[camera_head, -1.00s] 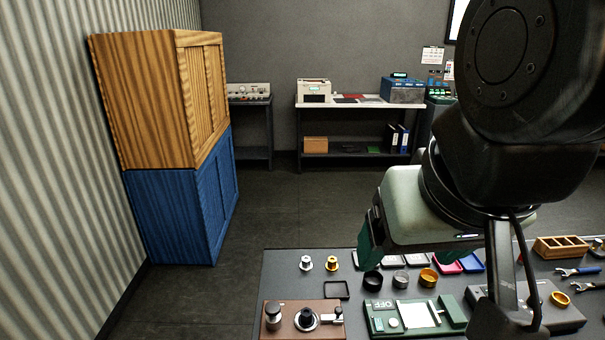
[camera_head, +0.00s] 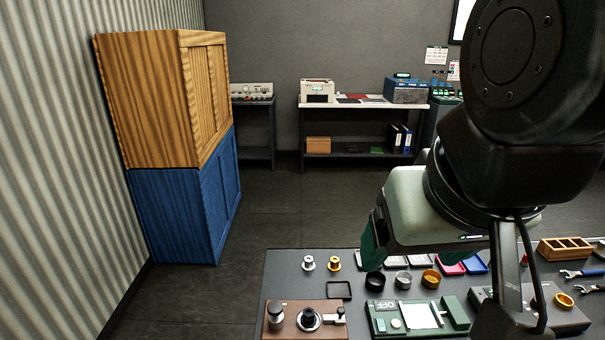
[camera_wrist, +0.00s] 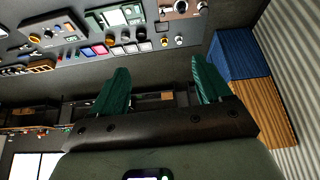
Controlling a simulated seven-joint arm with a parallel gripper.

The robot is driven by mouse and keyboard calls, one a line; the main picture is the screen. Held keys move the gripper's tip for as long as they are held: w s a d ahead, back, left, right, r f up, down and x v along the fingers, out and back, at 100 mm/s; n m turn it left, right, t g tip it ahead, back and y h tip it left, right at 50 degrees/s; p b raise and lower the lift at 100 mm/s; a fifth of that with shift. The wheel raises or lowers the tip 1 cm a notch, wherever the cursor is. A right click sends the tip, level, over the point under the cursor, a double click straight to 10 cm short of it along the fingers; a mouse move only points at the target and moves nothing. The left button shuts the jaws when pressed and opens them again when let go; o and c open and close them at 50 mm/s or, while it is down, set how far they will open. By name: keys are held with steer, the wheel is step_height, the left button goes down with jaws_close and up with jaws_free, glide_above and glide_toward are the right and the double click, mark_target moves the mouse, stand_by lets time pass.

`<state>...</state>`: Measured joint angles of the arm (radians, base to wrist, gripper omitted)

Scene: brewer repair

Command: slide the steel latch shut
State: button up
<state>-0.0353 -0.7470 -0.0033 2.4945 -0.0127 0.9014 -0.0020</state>
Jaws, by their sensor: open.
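A brown board (camera_head: 270,333) lies at the front left of the dark workbench. It carries a steel cylinder (camera_head: 276,318), a black round knob (camera_head: 308,318) and a small steel piece (camera_head: 339,316) at its right end that looks like the latch. The piece is too small to tell how far it is slid. The board also shows at the top of the wrist view (camera_wrist: 172,8). My gripper (camera_wrist: 158,66) is open with two green fingers and nothing between them. It hangs above and beyond the bench, apart from the board; in the head view one finger (camera_head: 370,247) shows clearly.
A green device (camera_head: 381,325) marked OFF sits right of the board. Several small rings, trays and two spools (camera_head: 308,263) stand behind. A wooden compartment box (camera_head: 565,249) and wrenches lie at the right. A wood-and-blue cabinet (camera_head: 180,205) stands left, beyond the bench.

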stand_by(0.4)
steer(key=shift+c, duration=1.1)
steer(key=shift+w+f, duration=0.1)
steer(key=shift+w, duration=0.25)
steer(key=shift+c, duration=1.1)
steer(key=w, duration=0.2)
steer(key=w+f+m+g, duration=0.1)
steer(key=w, duration=0.1)
steer(key=w+f+m, duration=0.1)
steer(key=w, duration=0.2)
steer(key=shift+a+f, duration=0.15)
steer(key=shift+a, duration=0.1)
steer(key=shift+c, duration=0.7)
steer(key=m+g, duration=0.5)
steer(key=m, duration=0.2)
glide_above(341, 310)
step_height(341, 310, down, 26)
steer(key=r, duration=0.1)
step_height(341, 310, down, 12)
steer(key=shift+r, duration=0.2)
